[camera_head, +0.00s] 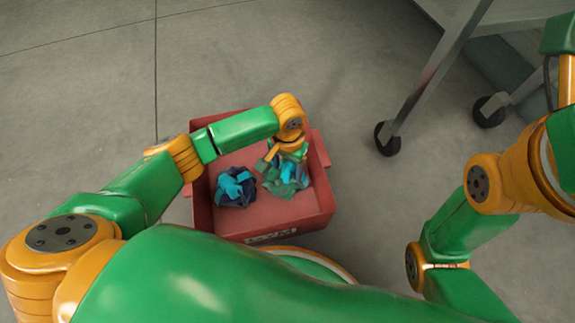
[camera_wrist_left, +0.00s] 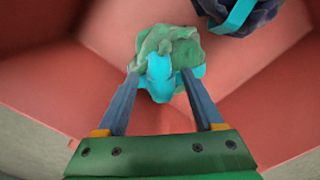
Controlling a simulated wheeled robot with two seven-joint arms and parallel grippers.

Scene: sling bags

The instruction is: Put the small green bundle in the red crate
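The small green bundle (camera_head: 284,180), crumpled with a bright cyan strap, is inside the red crate (camera_head: 203,212), in its right half. In the left wrist view the bundle (camera_wrist_left: 172,48) lies just beyond and partly between my fingertips. My left gripper (camera_head: 275,155) reaches down into the crate over it. In the wrist view its two fingers (camera_wrist_left: 160,76) stand apart, with red crate surface showing between them and the bundle's cyan part. Whether the bundle's underside touches the crate bottom is hidden. My right arm shows at the right, but its gripper is out of view.
A dark blue bundle with a cyan strap (camera_head: 236,188) lies in the crate's left half, beside the green one. A grey wheeled stand (camera_head: 432,80) is at the upper right. Grey floor (camera_head: 80,90) to the left is clear.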

